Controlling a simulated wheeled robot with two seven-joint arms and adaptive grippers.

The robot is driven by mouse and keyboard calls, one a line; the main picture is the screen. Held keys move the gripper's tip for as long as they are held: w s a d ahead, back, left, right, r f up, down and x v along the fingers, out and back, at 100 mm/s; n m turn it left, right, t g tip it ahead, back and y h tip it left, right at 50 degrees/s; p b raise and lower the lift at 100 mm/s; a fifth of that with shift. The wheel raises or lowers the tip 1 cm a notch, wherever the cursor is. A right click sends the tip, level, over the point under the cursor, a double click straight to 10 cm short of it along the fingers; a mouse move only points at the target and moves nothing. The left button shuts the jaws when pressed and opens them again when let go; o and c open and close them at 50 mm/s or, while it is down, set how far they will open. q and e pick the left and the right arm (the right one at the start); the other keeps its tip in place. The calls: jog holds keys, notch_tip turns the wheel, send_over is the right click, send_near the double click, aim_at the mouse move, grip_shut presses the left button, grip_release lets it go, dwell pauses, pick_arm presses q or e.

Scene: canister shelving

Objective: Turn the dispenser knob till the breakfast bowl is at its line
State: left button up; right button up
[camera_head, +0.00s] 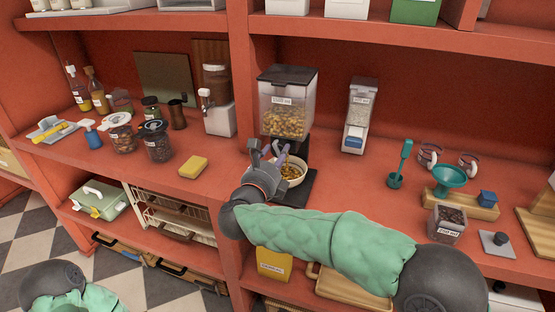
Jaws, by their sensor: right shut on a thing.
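The dispenser (287,98) is a clear bin with a dark lid, a white label and golden cereal inside, on a dark stand. The breakfast bowl (303,170) stands on the dark base under it. It holds some golden cereal; its left part is hidden by my gripper, and I cannot make out a line in it. My right gripper (267,152) is in front of the stand, below the bin and at the bowl's left. It is shut on the dispenser knob, which its fingers mostly hide. My left gripper is out of view; only part of my left arm shows at bottom left.
A second, narrow dispenser (360,115) stands to the right. A teal scoop (400,165), a teal funnel (451,178) and a small jar (446,223) are further right. A yellow sponge (193,167) and several jars are left. The upper shelf (390,32) runs above the bin.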

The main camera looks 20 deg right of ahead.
jog(key=shift+w+r+m, duration=0.1)
jog(key=shift+r+m, duration=0.3)
jog(key=shift+m, duration=0.45)
jog(key=shift+r+m, duration=0.35)
jog(key=shift+m, duration=0.5)
jog(key=o, duration=1)
jog(key=shift+o, duration=0.2)
jog(key=shift+f, duration=0.1)
jog(key=shift+f, duration=0.25)
jog(key=shift+s+a, duration=0.15)
jog(key=shift+s, duration=0.05)
jog(key=v, duration=1.1)
jog(key=shift+s+a, duration=0.15)
jog(key=shift+s, duration=0.15)
